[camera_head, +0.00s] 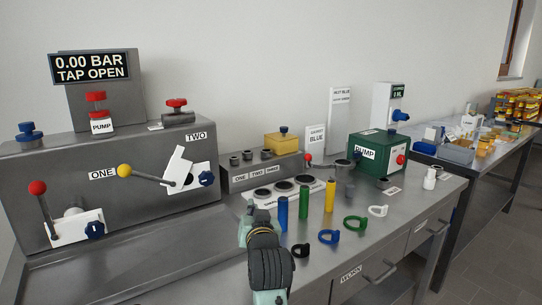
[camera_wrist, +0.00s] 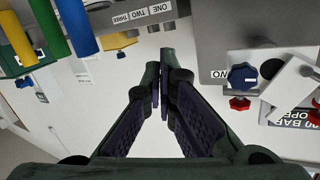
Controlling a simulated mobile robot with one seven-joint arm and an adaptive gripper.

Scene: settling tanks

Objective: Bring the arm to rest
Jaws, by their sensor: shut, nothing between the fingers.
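My arm (camera_head: 268,265) rises from the bottom middle of the head view, with teal and dark links, in front of the steel bench (camera_head: 335,250). My gripper (camera_wrist: 162,70) fills the lower middle of the wrist view. Its two dark fingers meet at the tips, shut with nothing between them. No thing touches the fingers in the wrist view. The wrist picture is upside down, with the bench items hanging from its top edge. In the head view I cannot make out the fingertips.
Blue, green and yellow cylinders (camera_head: 304,200) stand right of my arm, with coloured rings (camera_head: 356,223) nearby. A grey cabinet (camera_head: 105,185) with levers stands left. Behind are a labelled block (camera_head: 250,178) and a green pump box (camera_head: 378,155). Floor (camera_head: 490,235) is clear at right.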

